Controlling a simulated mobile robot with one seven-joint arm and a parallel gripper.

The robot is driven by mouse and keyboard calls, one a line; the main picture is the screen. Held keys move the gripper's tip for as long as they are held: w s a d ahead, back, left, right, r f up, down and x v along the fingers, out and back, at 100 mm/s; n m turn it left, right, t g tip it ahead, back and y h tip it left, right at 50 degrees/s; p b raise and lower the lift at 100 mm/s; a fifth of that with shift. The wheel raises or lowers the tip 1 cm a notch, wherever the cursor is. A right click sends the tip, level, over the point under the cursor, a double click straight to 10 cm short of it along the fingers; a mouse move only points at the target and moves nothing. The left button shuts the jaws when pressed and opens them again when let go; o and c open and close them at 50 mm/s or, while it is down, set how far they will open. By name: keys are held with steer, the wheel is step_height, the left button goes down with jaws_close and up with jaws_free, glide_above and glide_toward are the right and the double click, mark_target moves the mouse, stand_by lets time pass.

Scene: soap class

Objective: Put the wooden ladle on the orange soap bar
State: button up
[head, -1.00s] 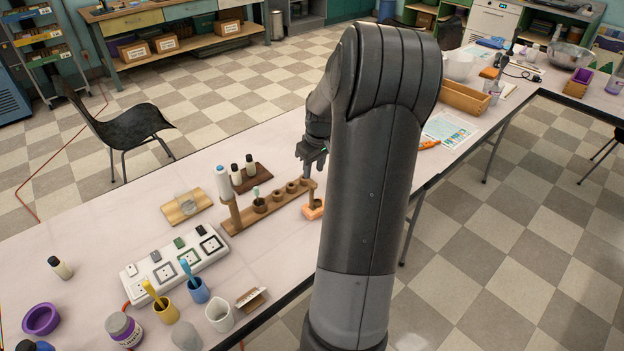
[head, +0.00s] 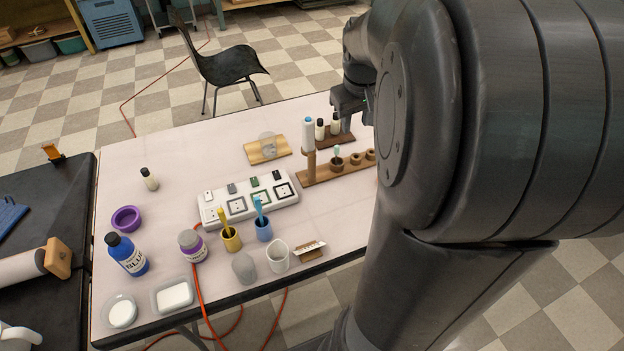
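My gripper (head: 352,106) is at the upper middle of the head view, above the far edge of the white table (head: 325,225), close to some small dark-capped bottles. My own arm covers much of the right side, and the fingers are too small and dark to tell whether they are open or shut. I see no orange soap bar now; the spot where an orange block showed earlier is behind my arm. I cannot make out a wooden ladle.
A wooden rack (head: 325,176) with round holders runs behind my arm. A white socket strip (head: 248,203), a yellow cup (head: 231,240), a blue cup (head: 264,231), a purple ring-shaped bowl (head: 126,219) and a blue bottle (head: 128,256) stand on the table.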

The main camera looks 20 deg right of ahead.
steer(key=s+a+r+t+y, duration=0.1)
steer(key=s+a+r+t, duration=0.2)
steer(key=s+a, duration=1.2)
steer(key=shift+s+a+r, duration=0.25)
steer(key=shift+s+a, duration=0.15)
steer(key=shift+a, duration=0.75)
